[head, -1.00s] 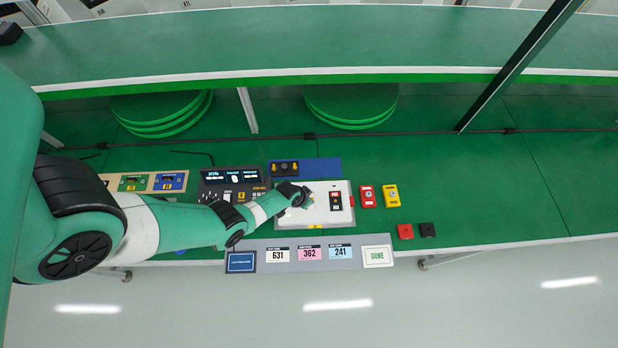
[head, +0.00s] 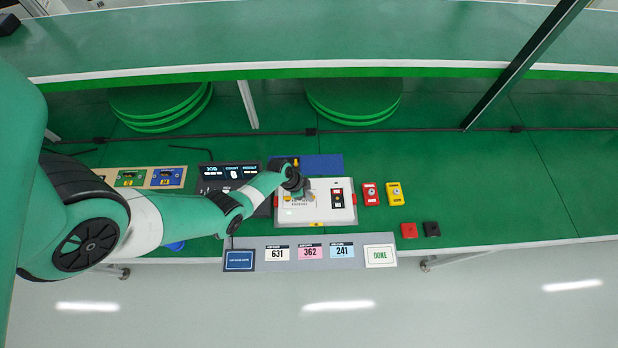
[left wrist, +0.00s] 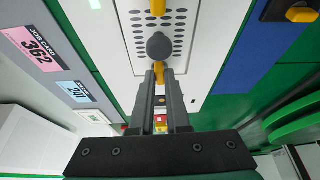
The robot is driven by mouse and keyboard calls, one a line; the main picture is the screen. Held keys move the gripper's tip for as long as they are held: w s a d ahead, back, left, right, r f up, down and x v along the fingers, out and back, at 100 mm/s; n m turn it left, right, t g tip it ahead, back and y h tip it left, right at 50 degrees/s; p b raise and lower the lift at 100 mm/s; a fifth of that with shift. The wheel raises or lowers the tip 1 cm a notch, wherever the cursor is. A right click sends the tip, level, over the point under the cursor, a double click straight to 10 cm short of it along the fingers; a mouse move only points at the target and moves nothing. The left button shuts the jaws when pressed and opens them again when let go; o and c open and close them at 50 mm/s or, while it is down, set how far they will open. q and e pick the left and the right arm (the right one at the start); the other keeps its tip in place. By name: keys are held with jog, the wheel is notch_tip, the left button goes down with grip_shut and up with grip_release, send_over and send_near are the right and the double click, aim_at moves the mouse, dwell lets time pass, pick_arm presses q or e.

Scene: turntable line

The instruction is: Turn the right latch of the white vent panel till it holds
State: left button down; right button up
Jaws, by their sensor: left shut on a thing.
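The white vent panel (left wrist: 187,52), with rows of dark slots and a grey round knob (left wrist: 159,46), fills the upper middle of the left wrist view. In the head view it is the left part of a white box (head: 318,215), partly under my gripper. A yellow latch (left wrist: 157,6) shows at the panel's far end. The right latch (left wrist: 158,69), also yellow, is at its near end, between the fingertips of my left gripper (left wrist: 160,76). The gripper is shut on it and hides most of it, so its angle is unclear. My right gripper is out of view.
A dark window with switches (head: 337,198) is on the box's right. Red (head: 370,194) and yellow (head: 394,194) blocks stand farther right. A blue mat (head: 322,164) lies behind, and a grey card strip (head: 212,258) runs in front.

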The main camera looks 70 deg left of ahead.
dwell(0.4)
pick_arm(q)
jog(key=c, duration=0.9)
grip_release()
jog(key=p+v, duration=1.1)
jog(key=p, duration=0.1)
jog(key=shift+s+r, duration=0.15)
jog(key=shift+r, duration=0.1)
jog(key=shift+a, duration=0.1)
